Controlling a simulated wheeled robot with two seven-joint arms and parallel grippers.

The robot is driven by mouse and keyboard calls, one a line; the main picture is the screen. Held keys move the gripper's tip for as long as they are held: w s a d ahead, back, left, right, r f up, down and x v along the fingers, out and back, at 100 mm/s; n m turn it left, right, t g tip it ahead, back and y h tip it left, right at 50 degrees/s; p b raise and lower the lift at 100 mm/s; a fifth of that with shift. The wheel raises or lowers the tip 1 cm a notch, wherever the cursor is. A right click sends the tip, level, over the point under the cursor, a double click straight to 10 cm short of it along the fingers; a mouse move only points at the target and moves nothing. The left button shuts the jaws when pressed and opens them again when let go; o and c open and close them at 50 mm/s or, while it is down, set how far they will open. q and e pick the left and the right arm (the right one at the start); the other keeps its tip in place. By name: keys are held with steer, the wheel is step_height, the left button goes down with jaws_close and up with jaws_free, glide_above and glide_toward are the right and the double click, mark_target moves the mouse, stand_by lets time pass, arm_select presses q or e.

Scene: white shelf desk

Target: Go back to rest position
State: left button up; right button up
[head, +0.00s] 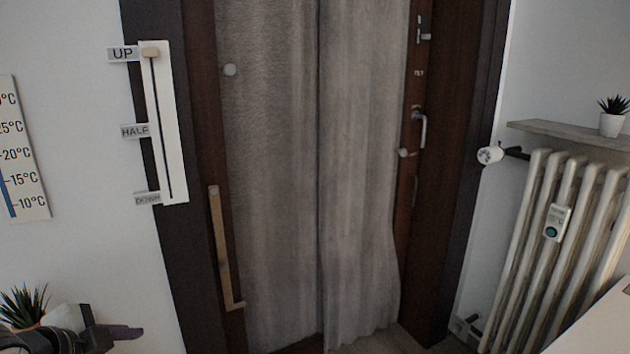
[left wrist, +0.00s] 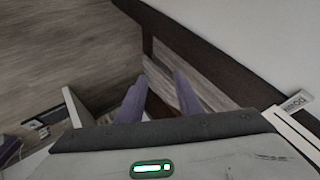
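My left gripper (head: 118,332) is at the bottom left of the head view, in front of the white wall and beside a potted plant. In the left wrist view its two purple fingers (left wrist: 158,80) are spread apart with nothing between them, so it is open and empty. My right gripper cannot be made out in either view. A small purple shape (left wrist: 8,150) at the left edge of the left wrist view is too small to identify.
A grey curtain (head: 280,170) hangs in a dark door frame. A slider panel (head: 165,125) marked UP, HALF and DOWN has its knob (head: 150,50) at the top. A radiator (head: 540,240) and shelf (head: 560,135) are right. The spiky plant (head: 22,305) is close to my left gripper.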

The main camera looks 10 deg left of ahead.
arm_select(q)
steer(key=s+d+f+n+g, duration=0.3)
steer(key=s+d+f+n, duration=0.1)
steer(key=s+d+f, duration=0.6)
steer(key=s+d+f+n+g, duration=0.4)
steer(key=s+f, duration=0.3)
steer(key=s, duration=0.4)
steer(key=w+d+f+t+h, duration=0.2)
steer(key=w+d+f+t, duration=0.2)
steer(key=f, duration=0.6)
steer(key=d+t, duration=0.2)
steer(key=d, duration=0.1)
steer(key=shift+w+t, duration=0.3)
steer(key=shift+w, duration=0.1)
steer(key=shift+w, duration=0.1)
stand_by(0.9)
